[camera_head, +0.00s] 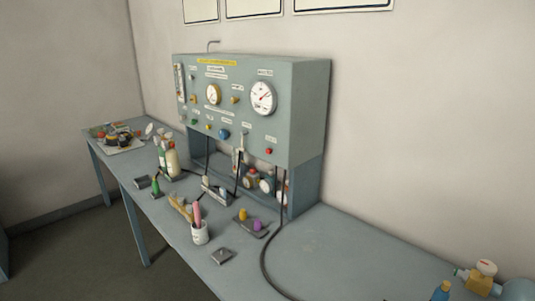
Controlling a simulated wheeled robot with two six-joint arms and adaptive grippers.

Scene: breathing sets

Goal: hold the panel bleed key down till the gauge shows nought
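A grey-green panel box (300,110) stands on the bench against the wall. Its face carries a large white gauge (263,97) and a smaller white gauge (213,94). The large gauge has a red needle that points up and to the right; its numbers are too small to read. A small red key (268,151) sits low on the right of the face, below a label too small to read. I cannot tell from the label whether it is the bleed key. A blue knob (224,134) and a green knob (194,121) sit further left. Neither gripper is in view.
On the bench (330,240) stand a white cup (200,233) with pink items, bottles (171,163) and small blocks. A black hose (264,262) runs down from the panel. A brass valve (484,272) lies at the lower right. The bench right of the hose is mostly clear.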

